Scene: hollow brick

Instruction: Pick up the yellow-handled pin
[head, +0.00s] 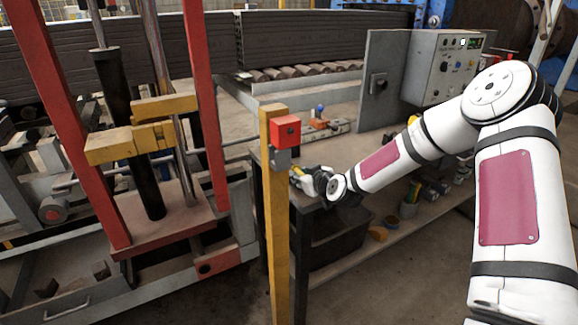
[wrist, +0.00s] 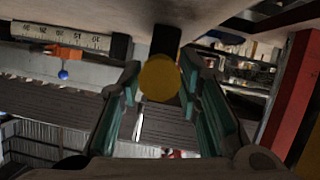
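My gripper (head: 312,180) is at the near left corner of the workbench, at the end of my outstretched white arm. In the wrist view its two teal-padded fingers (wrist: 158,88) stand apart, one on each side of a round yellow end. This looks like the handle of the yellow-handled pin (wrist: 158,78), seen end-on. A narrow gap shows by the left finger; contact on the right is unclear. In the head view a small yellow bit (head: 298,172) shows at the fingertips.
A yellow post (head: 276,220) with a red box (head: 286,130) stands close left of my gripper. A red-framed press (head: 205,110) is farther left. A grey control box (head: 440,68) stands behind my arm. An orange tool with a blue knob (head: 319,122) lies on the bench.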

